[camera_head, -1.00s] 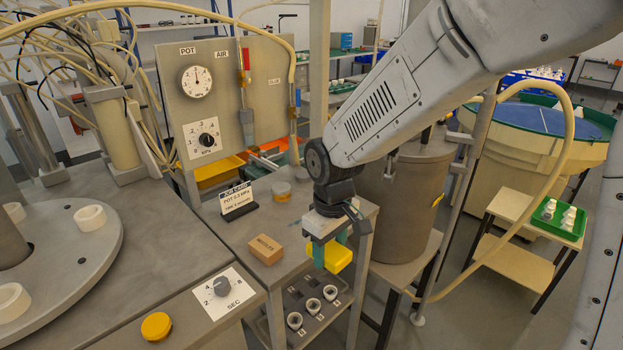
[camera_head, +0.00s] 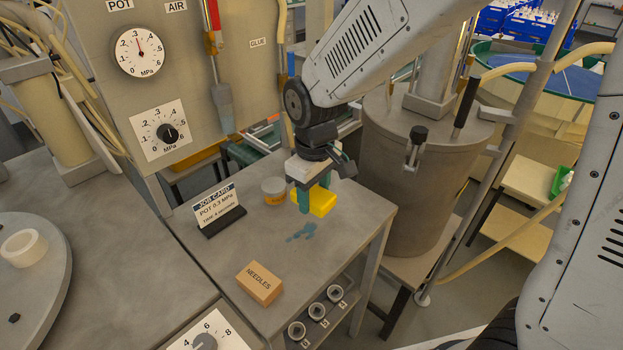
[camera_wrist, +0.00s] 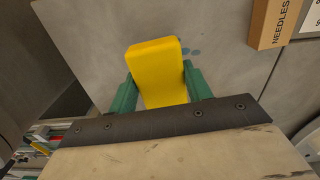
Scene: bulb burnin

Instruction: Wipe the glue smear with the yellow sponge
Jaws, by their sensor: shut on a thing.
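The yellow sponge (camera_head: 321,203) is held between the green fingers of my gripper (camera_head: 315,197), above the grey bench top near its back right part. In the wrist view the sponge (camera_wrist: 158,72) sits between both fingers of my gripper (camera_wrist: 160,90), its far end sticking out past them. The blue glue smear (camera_head: 301,232) lies on the bench just in front of and left of the sponge. In the wrist view part of the smear (camera_wrist: 193,52) shows beside the sponge, which hides the rest. I cannot tell whether the sponge touches the bench.
A NEEDLES box (camera_head: 260,283) lies in front of the smear. A job card stand (camera_head: 220,212) and a small round tub (camera_head: 274,190) stand to the left and behind. Needle holders (camera_head: 316,312) sit below the bench's front edge. A large pot (camera_head: 422,180) stands at right.

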